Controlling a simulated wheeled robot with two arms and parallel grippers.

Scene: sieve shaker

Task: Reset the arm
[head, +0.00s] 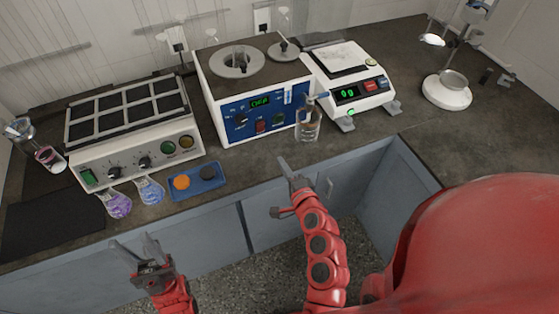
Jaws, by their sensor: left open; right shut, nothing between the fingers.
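My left gripper (132,243) is open and empty at the lower left, in front of the counter's front edge. My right gripper (284,164) is shut and empty, with its fingertips pointing up toward the counter near its front edge. It is below the glass bottle (308,122) in the picture and appears apart from it. My red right arm reaches up from the bottom of the view.
On the dark counter (245,160) stand a rack-topped device (135,160), a blue-fronted device (262,115), a scale (352,92) and a stand (447,92). A blue tray (197,182) and two flasks, purple (118,205) and blue (150,191), lie near the front edge.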

